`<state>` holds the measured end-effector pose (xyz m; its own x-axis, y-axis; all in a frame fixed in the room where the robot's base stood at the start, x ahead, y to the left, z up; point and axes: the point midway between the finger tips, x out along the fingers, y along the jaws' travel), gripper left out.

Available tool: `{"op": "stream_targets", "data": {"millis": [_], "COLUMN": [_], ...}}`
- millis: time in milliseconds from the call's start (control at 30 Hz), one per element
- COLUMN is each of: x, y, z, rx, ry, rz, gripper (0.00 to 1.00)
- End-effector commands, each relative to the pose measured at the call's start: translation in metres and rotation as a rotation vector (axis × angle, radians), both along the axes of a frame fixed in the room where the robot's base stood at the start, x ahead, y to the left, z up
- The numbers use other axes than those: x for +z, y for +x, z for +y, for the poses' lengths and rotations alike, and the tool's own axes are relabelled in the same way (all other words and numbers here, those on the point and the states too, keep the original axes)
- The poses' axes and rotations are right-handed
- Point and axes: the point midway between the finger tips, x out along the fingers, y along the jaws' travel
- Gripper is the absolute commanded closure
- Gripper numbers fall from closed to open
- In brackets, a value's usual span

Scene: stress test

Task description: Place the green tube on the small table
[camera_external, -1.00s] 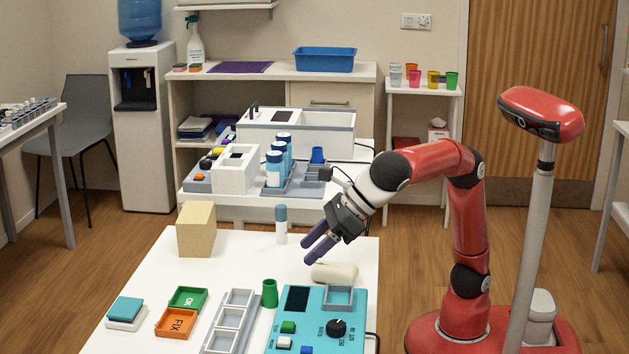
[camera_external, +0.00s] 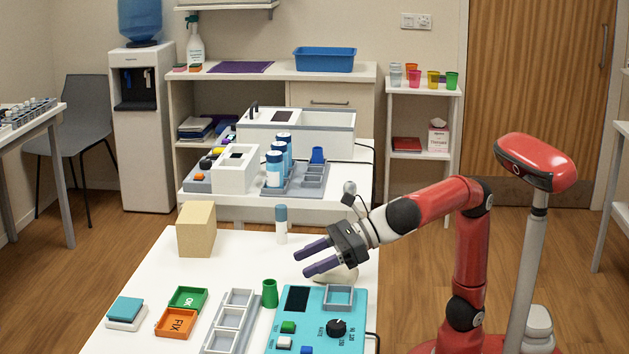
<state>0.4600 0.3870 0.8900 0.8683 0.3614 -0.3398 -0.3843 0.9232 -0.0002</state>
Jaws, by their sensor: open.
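The green tube (camera_external: 270,293) stands upright on the white front table (camera_external: 240,262), between a grey three-part tray and a teal device. My gripper (camera_external: 302,263) is open and empty, above the table behind and to the right of the tube, with its purple fingers pointing left. It is apart from the tube. A small white table with shelves (camera_external: 424,90) stands at the back right and bears several coloured cups. Which table the task calls small, I cannot tell.
The teal device (camera_external: 350,304) and grey tray (camera_external: 231,320) flank the tube. A beige roll (camera_external: 326,276) is partly hidden by my gripper. A white bottle with a blue cap (camera_external: 281,226) and a beige block (camera_external: 196,230) stand behind. The table's left middle is clear.

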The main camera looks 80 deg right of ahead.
Motion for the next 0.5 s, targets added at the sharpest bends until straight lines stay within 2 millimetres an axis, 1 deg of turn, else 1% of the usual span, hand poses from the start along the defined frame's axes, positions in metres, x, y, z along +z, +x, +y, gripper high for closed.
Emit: {"op": "stream_targets", "data": {"millis": [100,233,400,500], "x": [-0.005,-0.012,-0.027,-0.029], "y": [0.013,0.024,0.044,0.055], "z": [0.005,0.012,0.024,0.028], "rx": [-0.002,0.000,-0.001,-0.001], "ry": [-0.002,-0.001,-0.002,-0.002], "rz": [0.003,0.003,0.004,0.004], "gripper": [0.47,0.47,0.47,0.47]}}
